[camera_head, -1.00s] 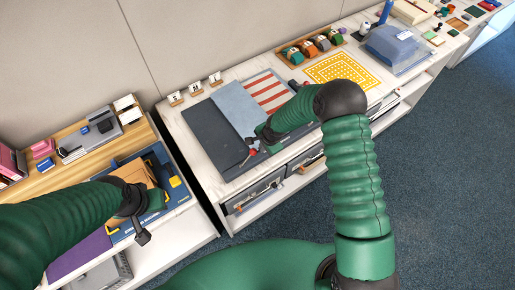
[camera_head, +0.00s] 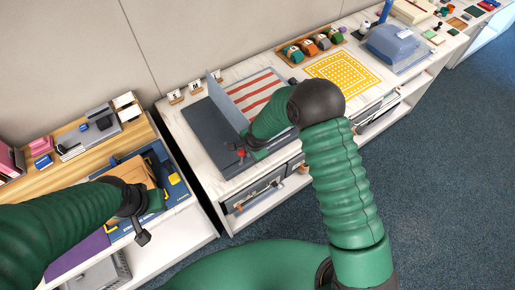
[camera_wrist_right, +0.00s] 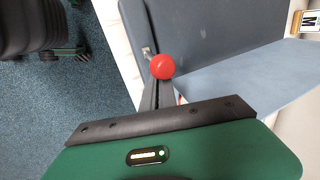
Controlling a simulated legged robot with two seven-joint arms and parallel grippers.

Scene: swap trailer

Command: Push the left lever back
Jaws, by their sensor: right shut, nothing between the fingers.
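A red ball knob (camera_wrist_right: 162,66), which looks like the lever's end, sits at the front edge of a dark grey panel (camera_wrist_right: 215,30). It also shows as a small red spot (camera_head: 240,152) in the head view. My right gripper (camera_wrist_right: 160,88) is shut and empty, its tips right at the knob; I cannot tell whether they touch. In the head view my right gripper (camera_head: 243,157) is largely hidden by my arm. My left gripper (camera_head: 142,232) hangs over the left counter, away from the knob; its jaws are unclear.
A blue-grey flap (camera_head: 226,101) stands up between the dark panel (camera_head: 210,125) and a red-striped surface (camera_head: 258,92). Small cards on stands (camera_head: 175,97) line the back. A yellow patterned mat (camera_head: 342,78) lies to the right. Drawers (camera_head: 255,190) are below.

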